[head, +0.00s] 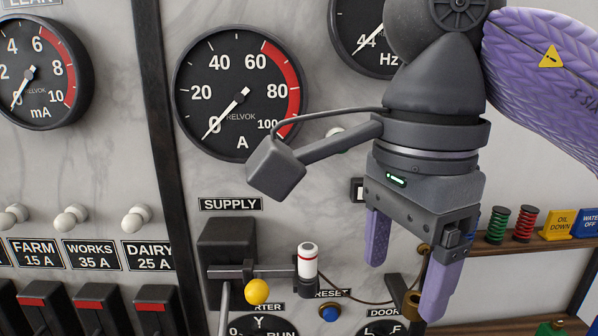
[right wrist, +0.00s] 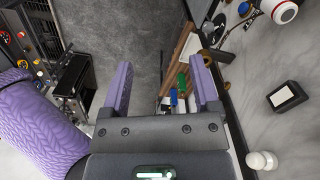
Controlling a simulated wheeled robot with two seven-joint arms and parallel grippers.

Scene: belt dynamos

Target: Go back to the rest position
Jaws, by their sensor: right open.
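My right gripper (head: 408,278) hangs in front of the marble panel (head: 330,190), pointing down, below the Hz dial (head: 362,32). Its two purple fingers are apart and nothing shows between them. In the right wrist view the fingers of this gripper (right wrist: 160,78) are also spread, with the floor and a shelf beyond them. My left gripper does not show in either view.
Left of the gripper are a SUPPLY switch (head: 228,243) with a yellow ball (head: 257,291) and a white, red-banded cylinder (head: 307,262). A blue button (head: 329,313) sits below. A wooden shelf (head: 520,246) with coils and signs stands right.

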